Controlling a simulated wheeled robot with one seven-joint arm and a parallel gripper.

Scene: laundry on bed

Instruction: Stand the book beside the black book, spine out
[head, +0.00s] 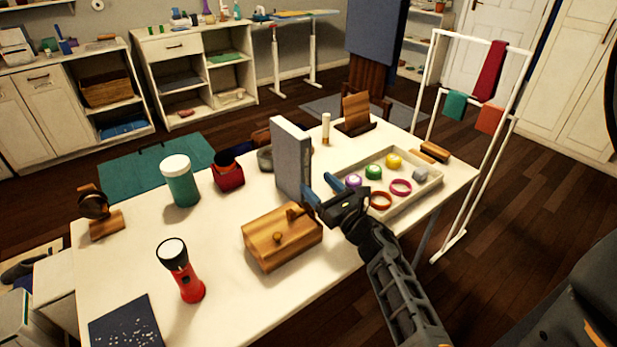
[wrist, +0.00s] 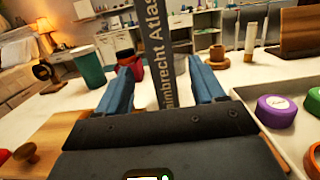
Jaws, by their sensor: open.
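A grey book (head: 292,160) stands upright near the middle of the white table. My gripper (head: 320,190) is open, just to the right of the book in the head view. In the wrist view the book shows in the gap between the blue fingers (wrist: 163,72); I cannot tell whether its edge is inside the jaws. A dark flat item with white specks (head: 125,322) lies at the front left corner. I cannot tell whether it is the black book.
A wooden box (head: 285,240) with a knob sits close below my gripper. A red flashlight (head: 182,272), a green cup (head: 180,182) and a red container (head: 228,172) stand to the left. A tray (head: 405,208) of coloured lids lies right. Bare tabletop shows front left.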

